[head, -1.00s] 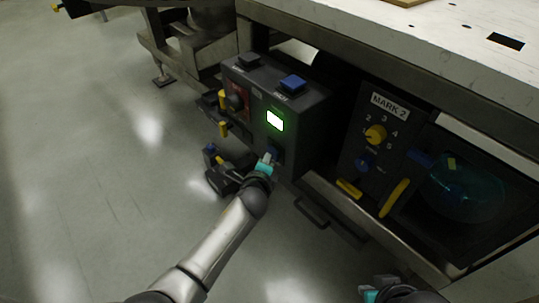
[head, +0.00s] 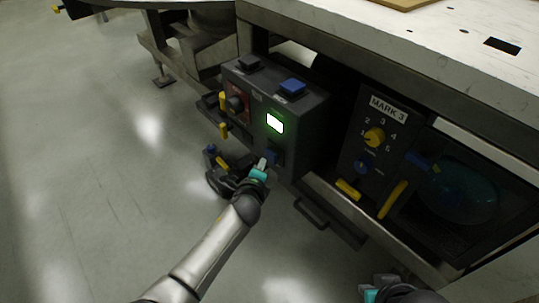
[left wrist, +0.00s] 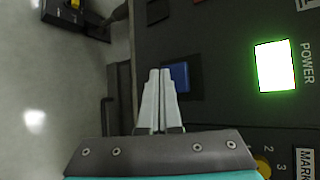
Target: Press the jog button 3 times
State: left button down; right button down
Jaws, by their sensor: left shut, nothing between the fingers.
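A blue button (head: 274,157) sits low on the front of the dark control box (head: 315,128), below a lit white-green screen (head: 275,123). I take it for the jog button; I can read no label on it. It also shows in the left wrist view as a blue square (left wrist: 180,77), just right of my fingertips. My left gripper (head: 262,163) is shut and empty, with its tips just in front of the button and apparently a small gap. My right gripper (head: 378,286) is partly in view at the bottom right; its jaws are unclear.
A panel right of the box reads MARK 3 (head: 389,107), with a yellow dial (head: 374,137) and blue knob (head: 362,166). A blue button (head: 292,87) and dark button (head: 249,63) top the box. A yellow-handled part (head: 223,129) juts left. Floor at left is open.

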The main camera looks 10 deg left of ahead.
pick_arm(q)
jog(key=s+a+p, duration=0.1)
jog(key=s, duration=0.1)
jog(key=s+a+p, duration=0.1)
jog(key=s+a, duration=0.1)
dwell(0.6)
dwell(0.7)
